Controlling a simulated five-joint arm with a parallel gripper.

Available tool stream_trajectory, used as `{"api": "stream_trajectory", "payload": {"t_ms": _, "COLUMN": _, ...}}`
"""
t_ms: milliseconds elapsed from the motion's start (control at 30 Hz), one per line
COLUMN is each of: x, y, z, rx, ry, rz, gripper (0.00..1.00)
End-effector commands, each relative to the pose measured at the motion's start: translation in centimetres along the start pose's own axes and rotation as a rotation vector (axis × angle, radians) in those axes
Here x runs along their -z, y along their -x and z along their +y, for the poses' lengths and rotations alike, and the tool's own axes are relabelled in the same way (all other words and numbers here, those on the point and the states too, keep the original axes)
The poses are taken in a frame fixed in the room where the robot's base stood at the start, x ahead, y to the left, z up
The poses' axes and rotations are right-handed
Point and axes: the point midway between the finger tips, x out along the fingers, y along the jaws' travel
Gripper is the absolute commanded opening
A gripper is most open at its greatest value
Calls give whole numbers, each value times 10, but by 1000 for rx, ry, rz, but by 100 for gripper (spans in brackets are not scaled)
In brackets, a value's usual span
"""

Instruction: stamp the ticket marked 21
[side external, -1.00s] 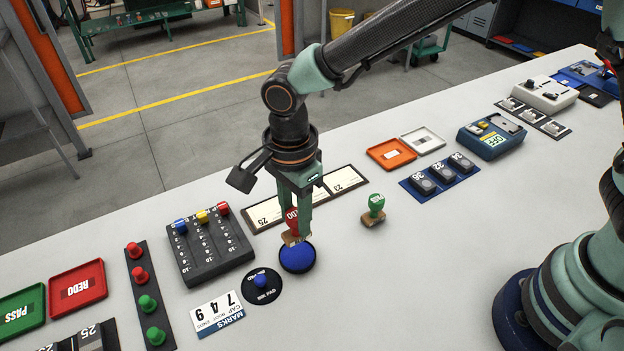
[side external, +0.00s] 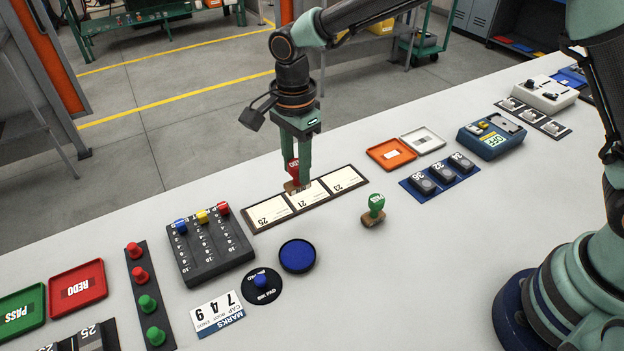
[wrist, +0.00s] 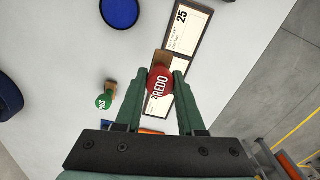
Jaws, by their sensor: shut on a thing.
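My gripper (side external: 297,184) is shut on the red REDO stamp (side external: 293,170), which has a wooden foot. The stamp also shows between the fingers in the wrist view (wrist: 159,82). It is at the far edge of the ticket marked 21 (side external: 305,197), the middle one in a dark-framed row. I cannot tell whether its foot touches the ticket. The ticket marked 25 (side external: 268,212) lies to its left and the one marked 23 (side external: 343,179) to its right. The blue ink pad (side external: 297,256) lies nearer the camera with nothing on it.
A green stamp (side external: 374,210) stands on the table right of the ink pad. A black slider box (side external: 210,248) is left of the tickets. Orange (side external: 391,154) and white (side external: 422,140) trays lie to the right.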

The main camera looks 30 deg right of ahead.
Motion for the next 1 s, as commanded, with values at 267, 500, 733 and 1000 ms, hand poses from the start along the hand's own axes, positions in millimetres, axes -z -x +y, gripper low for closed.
{"api": "stream_trajectory", "payload": {"t_ms": 267, "x": 49, "y": -4, "z": -35, "rx": 3, "ry": -1, "rz": -1, "gripper": 3}}
{"api": "stream_trajectory", "payload": {"t_ms": 500, "x": 52, "y": -17, "z": -36, "rx": 0, "ry": 1, "rz": 0, "gripper": 3}}
{"api": "stream_trajectory", "payload": {"t_ms": 733, "x": 51, "y": -40, "z": -36, "rx": 0, "ry": 1, "rz": 0, "gripper": 3}}
{"api": "stream_trajectory", "payload": {"t_ms": 1000, "x": 51, "y": -60, "z": -36, "rx": 2, "ry": 1, "rz": 0, "gripper": 3}}
